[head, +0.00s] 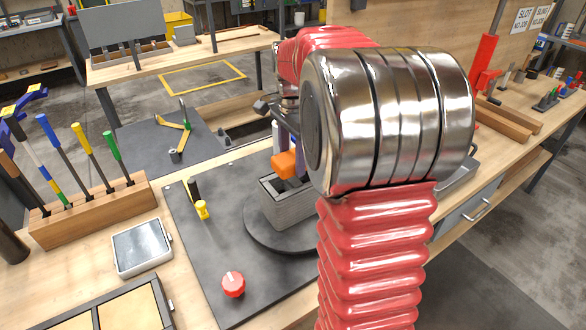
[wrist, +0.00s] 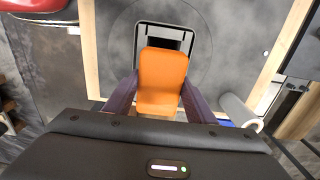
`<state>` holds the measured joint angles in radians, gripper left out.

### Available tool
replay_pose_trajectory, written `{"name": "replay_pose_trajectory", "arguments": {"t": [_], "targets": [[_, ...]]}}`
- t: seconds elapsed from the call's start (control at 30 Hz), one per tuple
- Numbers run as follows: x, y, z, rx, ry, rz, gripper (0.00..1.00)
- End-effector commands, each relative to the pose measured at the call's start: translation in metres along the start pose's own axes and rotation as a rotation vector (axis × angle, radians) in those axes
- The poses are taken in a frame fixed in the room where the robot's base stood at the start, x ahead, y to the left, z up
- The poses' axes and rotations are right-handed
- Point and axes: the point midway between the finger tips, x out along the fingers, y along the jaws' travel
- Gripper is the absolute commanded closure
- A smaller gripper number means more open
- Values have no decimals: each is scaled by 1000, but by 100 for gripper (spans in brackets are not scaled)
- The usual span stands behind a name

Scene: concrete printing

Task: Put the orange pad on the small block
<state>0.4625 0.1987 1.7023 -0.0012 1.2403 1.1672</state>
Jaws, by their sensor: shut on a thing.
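The orange pad (head: 290,163) is held between the fingers of my gripper (head: 284,150), which is shut on it. In the wrist view the orange pad (wrist: 163,80) fills the space between the two dark fingers of my gripper (wrist: 160,98). The small block (head: 280,206) is a grey, hollow, layered concrete piece standing on a dark round plate (head: 262,235). In the head view the pad appears over the block's top. In the wrist view the pad covers part of the block's opening and rim (wrist: 140,38). Whether pad and block touch, I cannot tell.
A red knob (head: 233,284) and a small yellow piece (head: 202,209) are on the dark mat (head: 205,255). A wooden rack (head: 90,212) with several tools and a grey-topped box (head: 142,246) stand at left. My arm hides much of the right side.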

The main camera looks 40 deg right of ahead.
Motion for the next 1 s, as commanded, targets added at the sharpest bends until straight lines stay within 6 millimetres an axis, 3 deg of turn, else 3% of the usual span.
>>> {"name": "replay_pose_trajectory", "arguments": {"t": [0.3, 0.63, 1.0], "targets": [[2, 0, 0, -1, 0, 0, 68], [37, 0, 1, -2, 0, 1, 68], [39, 0, 1, -2, 0, 0, 68]]}}
